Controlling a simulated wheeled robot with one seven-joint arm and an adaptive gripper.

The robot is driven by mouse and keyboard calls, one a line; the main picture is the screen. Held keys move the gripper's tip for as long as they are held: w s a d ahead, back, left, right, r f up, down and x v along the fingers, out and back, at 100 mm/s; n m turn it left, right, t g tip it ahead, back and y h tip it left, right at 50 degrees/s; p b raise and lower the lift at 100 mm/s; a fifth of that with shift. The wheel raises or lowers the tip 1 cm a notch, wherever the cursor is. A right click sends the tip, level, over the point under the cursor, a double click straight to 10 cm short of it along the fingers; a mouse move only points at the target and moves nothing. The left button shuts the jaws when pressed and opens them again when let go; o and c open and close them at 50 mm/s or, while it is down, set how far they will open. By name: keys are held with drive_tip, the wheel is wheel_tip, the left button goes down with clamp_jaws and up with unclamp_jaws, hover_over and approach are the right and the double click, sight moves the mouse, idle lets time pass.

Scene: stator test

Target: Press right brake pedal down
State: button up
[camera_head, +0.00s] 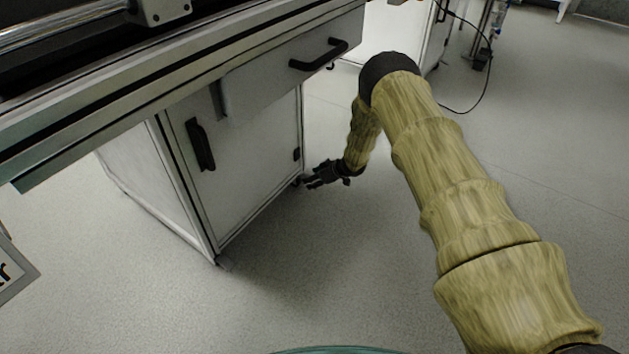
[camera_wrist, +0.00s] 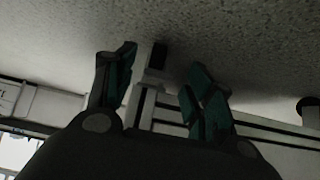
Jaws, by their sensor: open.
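My gripper (camera_head: 309,181) is low, just above the floor, beside the bottom right corner of the white cabinet (camera_head: 255,150). Its fingers point left toward that corner, spread apart. In the wrist view my gripper (camera_wrist: 162,85) is open, with nothing clasped. A pale frame post with a small dark piece (camera_wrist: 158,55) at its end shows between the fingers; I cannot tell whether this piece is the right brake pedal. In the head view the foot at that corner is small, dark and partly covered by the fingers, so no pedal can be made out.
A dark round wheel or foot (camera_wrist: 308,108) shows at the right edge of the wrist view. The workbench (camera_head: 110,110) overhangs the cabinet, with a drawer handle (camera_head: 318,55) and a door handle (camera_head: 200,145). The floor (camera_head: 330,270) in front is clear.

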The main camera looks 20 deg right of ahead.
drive_tip(key=c, duration=1)
drive_tip(key=shift+s+d+f+t+y, duration=0.1)
drive_tip(key=shift+f+t+y, duration=0.2)
drive_tip(key=shift+f+t, duration=0.2)
drive_tip(key=shift+s+d+f+t+y, duration=0.1)
drive_tip(key=shift+f+t+y, duration=0.2)
drive_tip(key=shift+f+t, duration=0.15)
drive_tip(key=shift+a+f+t+y+b, duration=0.1)
drive_tip(key=shift+f+t+y+b, duration=0.5)
drive_tip(key=shift+f+t+y, duration=0.15)
drive_tip(key=shift+t+y+b, duration=0.25)
drive_tip(key=shift+t+b, duration=0.05)
drive_tip(key=shift+t, duration=0.2)
drive_tip(key=o, duration=1)
